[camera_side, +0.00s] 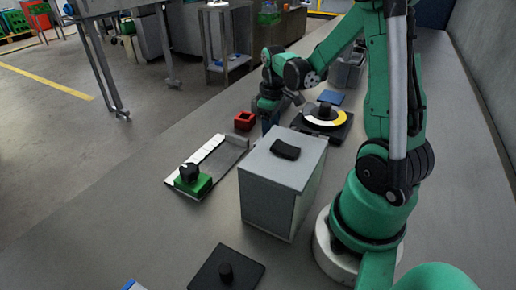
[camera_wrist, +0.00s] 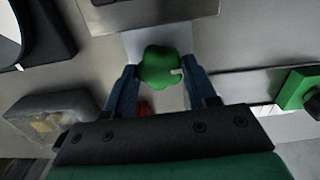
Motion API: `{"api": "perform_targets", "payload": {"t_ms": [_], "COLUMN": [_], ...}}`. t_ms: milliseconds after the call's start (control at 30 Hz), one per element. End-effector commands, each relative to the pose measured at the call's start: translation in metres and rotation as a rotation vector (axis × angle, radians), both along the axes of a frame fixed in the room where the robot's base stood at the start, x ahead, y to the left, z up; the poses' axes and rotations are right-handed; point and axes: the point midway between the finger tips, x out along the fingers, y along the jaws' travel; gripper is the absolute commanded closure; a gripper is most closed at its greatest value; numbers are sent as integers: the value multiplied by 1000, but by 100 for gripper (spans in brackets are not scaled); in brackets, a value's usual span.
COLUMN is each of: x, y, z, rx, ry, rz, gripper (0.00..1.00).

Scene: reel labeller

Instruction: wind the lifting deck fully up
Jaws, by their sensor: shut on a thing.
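A green lobed knob (camera_wrist: 160,66) with a small pale mark on its side sits between my two blue fingers in the wrist view. My gripper (camera_wrist: 163,82) is shut on it, one finger on each side. In the side view my gripper (camera_side: 268,118) points down behind a grey box, and the knob is hidden there. I cannot clearly make out the lifting deck or its height.
The grey box (camera_side: 265,200) with a black handle (camera_side: 285,149) stands close in front. A turntable (camera_side: 323,118) is to the right. A red open box (camera_side: 244,120) and a green block (camera_side: 194,184) on a tray are left. A black plate (camera_side: 205,277) lies in front.

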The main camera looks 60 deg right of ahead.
Motion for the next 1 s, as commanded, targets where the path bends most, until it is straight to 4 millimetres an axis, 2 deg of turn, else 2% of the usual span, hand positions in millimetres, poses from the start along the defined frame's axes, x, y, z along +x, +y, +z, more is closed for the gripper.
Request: {"api": "perform_targets", "payload": {"t_ms": [1000], "x": [0], "y": [0], "z": [0], "rx": [0], "ry": [3], "rz": [-965], "gripper": [100]}}
